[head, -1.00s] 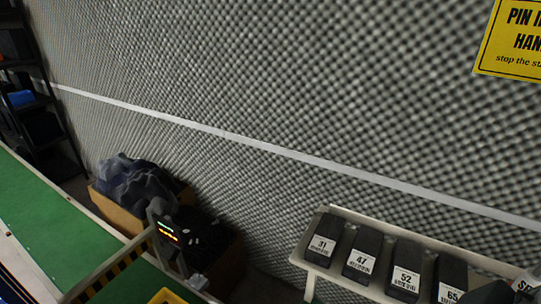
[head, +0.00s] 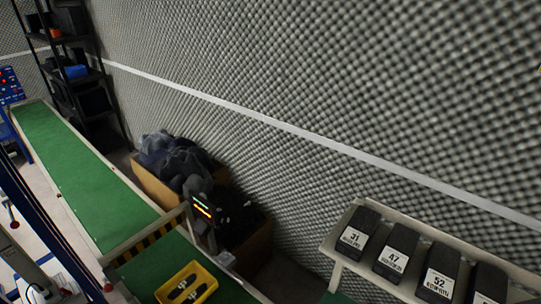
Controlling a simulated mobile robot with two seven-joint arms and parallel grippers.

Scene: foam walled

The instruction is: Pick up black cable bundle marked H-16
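I see no cable bundle marked H-16 that I can make out in the head view. A yellow tray (head: 187,284) on the green belt at the bottom holds dark items with pale marks, too small to read. Black boxes with white labels stand in a row on a pale rack at the lower right; the readable labels are 31 (head: 354,238), 47 (head: 393,260) and 52 (head: 438,283). Neither of my grippers can be made out in this view.
A green conveyor (head: 85,180) runs along the left, with a yellow-black striped bar (head: 150,240) across it. Cardboard boxes (head: 160,190) with dark cloth and black items stand by the foam wall (head: 330,90). A black shelf (head: 88,75) stands at the back left.

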